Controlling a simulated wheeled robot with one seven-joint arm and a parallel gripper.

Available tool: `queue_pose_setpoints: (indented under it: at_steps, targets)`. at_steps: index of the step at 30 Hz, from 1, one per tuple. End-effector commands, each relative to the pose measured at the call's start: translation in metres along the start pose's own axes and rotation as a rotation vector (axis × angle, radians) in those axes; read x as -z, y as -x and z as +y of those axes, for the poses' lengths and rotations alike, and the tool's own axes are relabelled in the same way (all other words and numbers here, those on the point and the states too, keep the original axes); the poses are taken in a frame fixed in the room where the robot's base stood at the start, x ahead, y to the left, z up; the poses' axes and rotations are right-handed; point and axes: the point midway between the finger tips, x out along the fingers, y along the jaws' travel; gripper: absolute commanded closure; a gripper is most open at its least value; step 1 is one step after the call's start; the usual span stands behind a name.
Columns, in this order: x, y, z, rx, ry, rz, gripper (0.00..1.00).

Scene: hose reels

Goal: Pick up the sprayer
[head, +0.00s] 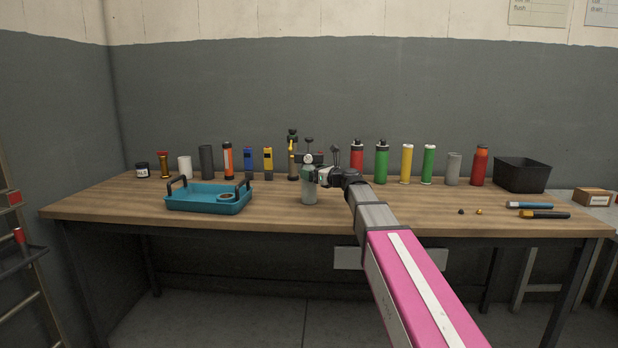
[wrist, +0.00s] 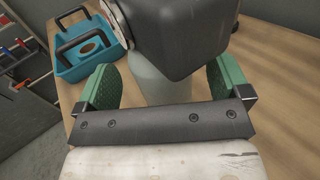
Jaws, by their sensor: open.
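The sprayer (head: 309,190) stands upright near the front middle of the workbench. It has a pale grey bottle and a dark head with a knob on top. My gripper (head: 322,177) is at the sprayer, at the end of my arm coming from the lower right. In the wrist view, the open gripper (wrist: 163,72) has one green pad on each side of the pale bottle (wrist: 160,88). Gaps show between the bottle and both pads. The large dark head above hides the bottle's upper part, and the gripper's dark bar hides its lower part.
A teal tray (head: 185,203) with a ring-shaped item stands to the left. A row of bottles and canisters (head: 381,163) lines the back of the workbench (head: 130,206). A black bin (head: 522,175) and two tools (head: 545,214) are at the right.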

Motion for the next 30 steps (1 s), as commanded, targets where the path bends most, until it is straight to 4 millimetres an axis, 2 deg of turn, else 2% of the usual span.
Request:
queue_pose_setpoints:
  at_steps: [1,4,12,14,18,26,30]
  targets:
    - [0.0,-0.011,-0.003,-0.001,0.0,0.0,0.06]
    - [0.0,-0.022,-0.002,-0.001,0.0,0.0,0.06]
    - [0.0,-0.025,-0.001,0.0,0.0,0.0,0.06]
    - [0.0,-0.025,-0.001,0.0,0.0,0.0,0.25]
    - [0.0,-0.025,-0.001,0.0,0.0,0.0,0.71]
    - [-0.001,-0.025,-0.001,0.0,0.0,-0.001,0.72]
    - [-0.007,-0.025,-0.001,0.0,0.001,-0.001,0.72]
